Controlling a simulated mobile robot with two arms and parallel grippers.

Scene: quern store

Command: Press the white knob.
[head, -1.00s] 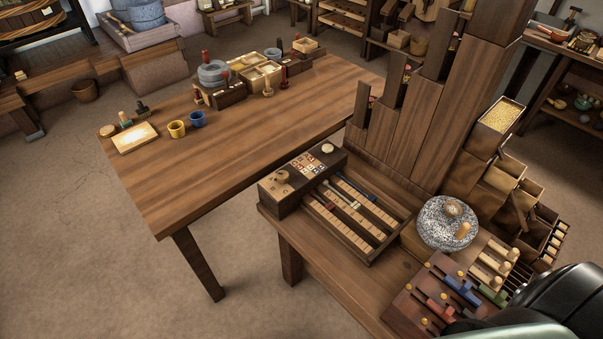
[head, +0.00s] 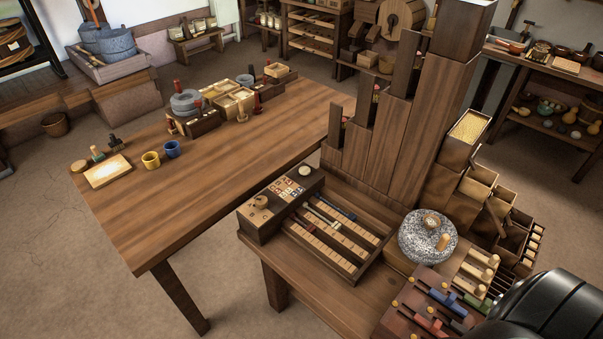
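A small round white knob (head: 305,171) sits on top of a dark wooden box (head: 262,229), at its far right end. The box stands at the left end of the low bench (head: 349,304). Nothing touches the white knob. A black rounded part of my arm shows at the lower right, well away from the box. Neither gripper's fingers are in view.
A tray of slotted wooden strips (head: 335,238) lies right of the box. Tall wooden chutes (head: 385,120) rise behind it. A speckled stone quern (head: 427,238) and a panel of coloured sliders (head: 430,308) are further right. The large table (head: 215,150) has clear wood in front.

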